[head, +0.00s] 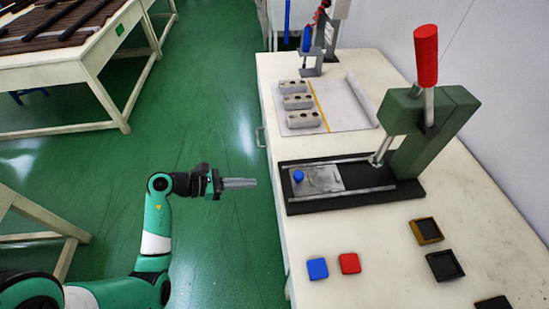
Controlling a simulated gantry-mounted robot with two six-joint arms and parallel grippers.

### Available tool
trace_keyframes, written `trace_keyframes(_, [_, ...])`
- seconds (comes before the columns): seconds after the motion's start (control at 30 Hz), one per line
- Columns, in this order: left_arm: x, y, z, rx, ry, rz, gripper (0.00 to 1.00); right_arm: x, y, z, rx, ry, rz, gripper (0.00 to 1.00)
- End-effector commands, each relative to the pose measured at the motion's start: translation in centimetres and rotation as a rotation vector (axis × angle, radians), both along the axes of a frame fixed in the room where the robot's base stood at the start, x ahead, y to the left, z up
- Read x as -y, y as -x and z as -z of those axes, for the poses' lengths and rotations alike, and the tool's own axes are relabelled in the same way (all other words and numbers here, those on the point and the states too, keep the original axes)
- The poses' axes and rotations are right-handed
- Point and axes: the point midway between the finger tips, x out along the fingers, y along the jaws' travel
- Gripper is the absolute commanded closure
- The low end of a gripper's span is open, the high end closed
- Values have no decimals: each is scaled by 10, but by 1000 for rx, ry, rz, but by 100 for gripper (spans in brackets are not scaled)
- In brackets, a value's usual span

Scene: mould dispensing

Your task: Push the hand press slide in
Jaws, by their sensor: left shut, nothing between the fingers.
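The hand press (436,125) stands on the white bench, with a green body and a red-handled lever (426,58) pointing up. Its black base (350,199) runs out to the left with two rails. The slide (324,181), a grey metal plate with a blue knob (298,176), sits on the rails near the base's left end, out from under the press head. My left gripper (252,183) is shut and empty, left of the slide and apart from it, over the floor beside the bench edge. My right gripper is not in view.
A blue block (317,268) and a red block (349,263) lie on the bench in front of the press. Dark square moulds (444,265) lie to their right. Several grey blocks (298,101) sit on a white sheet behind. Green floor is free left of the bench.

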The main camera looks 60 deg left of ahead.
Motion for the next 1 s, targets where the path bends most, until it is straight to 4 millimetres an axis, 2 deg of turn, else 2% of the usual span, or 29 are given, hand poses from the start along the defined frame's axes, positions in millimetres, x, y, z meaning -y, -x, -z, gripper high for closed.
trace_keyframes(0.03, [-7, 3, -5, 1, 0, -18, 100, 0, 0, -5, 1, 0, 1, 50])
trace_keyframes(0.17, [-9, 4, -3, 2, 2, -25, 100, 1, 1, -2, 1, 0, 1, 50])
trace_keyframes(0.37, [-3, -12, 6, 2, 4, -20, 100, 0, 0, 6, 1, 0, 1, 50])
trace_keyframes(0.77, [20, -88, 37, 4, 4, -19, 100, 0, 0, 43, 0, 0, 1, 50])
trace_keyframes(1.0, [29, -119, 36, 5, 2, -23, 100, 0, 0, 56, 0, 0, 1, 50])
